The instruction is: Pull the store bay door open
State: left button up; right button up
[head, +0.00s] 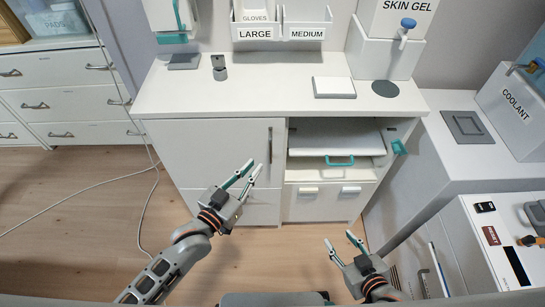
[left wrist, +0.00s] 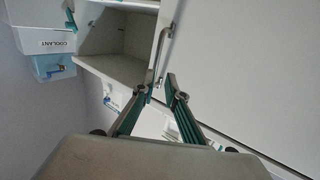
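The store bay door is most likely the plain white cabinet door (head: 208,150) on the left of the white cabinet; it looks shut. Its upright metal bar handle (head: 270,145) is near the door's right edge. The handle also shows in the left wrist view (left wrist: 161,52). My left gripper (head: 253,167) is open, its fingertips in front of the door, just below and left of the handle. In the left wrist view the handle's near end shows close to the gap between the fingertips (left wrist: 159,88); contact cannot be told. My right gripper (head: 340,240) is open and empty, low in front of the drawers.
A side unit with a coolant box (head: 515,108) stands at the right. White drawers (head: 60,100) stand left. A cable (head: 80,197) crosses the open floor.

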aim_at(270, 148)
pick_arm(q)
jog(key=shift+h, duration=0.4)
jog(key=x, duration=0.3)
jog(key=r+x, duration=0.1)
jog(key=x, duration=0.5)
jog(key=shift+s+d+r+b, duration=0.15)
jog(key=shift+d+r+b, duration=0.1)
jog(key=shift+b, duration=0.05)
grip_shut()
jog(key=shift+s+a, duration=0.1)
jog(key=shift+s, duration=0.05)
